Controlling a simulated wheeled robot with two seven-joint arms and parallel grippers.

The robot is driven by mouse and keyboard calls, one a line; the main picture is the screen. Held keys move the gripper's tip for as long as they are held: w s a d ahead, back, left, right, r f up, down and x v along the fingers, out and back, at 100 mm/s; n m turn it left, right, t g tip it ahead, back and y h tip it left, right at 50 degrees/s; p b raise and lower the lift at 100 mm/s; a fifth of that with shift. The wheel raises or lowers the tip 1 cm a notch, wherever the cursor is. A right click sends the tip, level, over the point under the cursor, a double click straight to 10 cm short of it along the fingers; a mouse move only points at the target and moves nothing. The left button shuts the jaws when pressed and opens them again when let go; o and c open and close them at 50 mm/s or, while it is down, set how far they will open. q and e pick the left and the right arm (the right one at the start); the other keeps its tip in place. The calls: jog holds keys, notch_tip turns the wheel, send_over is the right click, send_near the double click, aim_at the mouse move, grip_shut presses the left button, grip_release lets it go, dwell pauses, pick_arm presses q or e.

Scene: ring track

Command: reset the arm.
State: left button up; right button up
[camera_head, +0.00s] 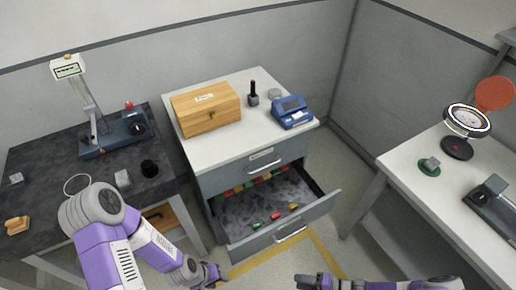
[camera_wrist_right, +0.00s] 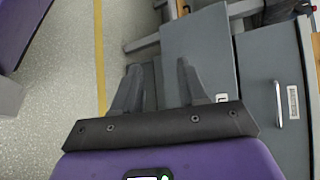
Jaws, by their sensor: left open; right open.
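My left arm, purple and grey, comes in from the lower left in the head view. Its gripper (camera_head: 213,273) is low in front of the cabinet, near the open drawer's left front corner, with no object seen in it. My right arm lies along the bottom edge, and its gripper (camera_head: 308,282) points left over the floor in front of the drawer. In the right wrist view the two dark fingers of that gripper (camera_wrist_right: 158,88) stand apart with nothing held between them.
The grey cabinet (camera_head: 257,156) has its lower drawer (camera_head: 285,231) pulled out, with small coloured pieces inside. A wooden box (camera_head: 207,108) and a blue device (camera_head: 292,112) stand on top. A dark table (camera_head: 50,160) is at left, a white table (camera_head: 425,205) at right.

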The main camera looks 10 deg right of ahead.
jog(key=w+a+r+n+g+h, duration=0.3)
jog(key=a+r+n+g+h, duration=0.2)
jog(key=a+r+h, duration=0.3)
jog(key=a+r, duration=0.1)
jog(key=a, duration=0.2)
jog(key=shift+w+r+n, duration=0.15)
jog(key=shift+r+n, duration=0.15)
jog(key=shift+r, duration=0.05)
dwell(1.0)
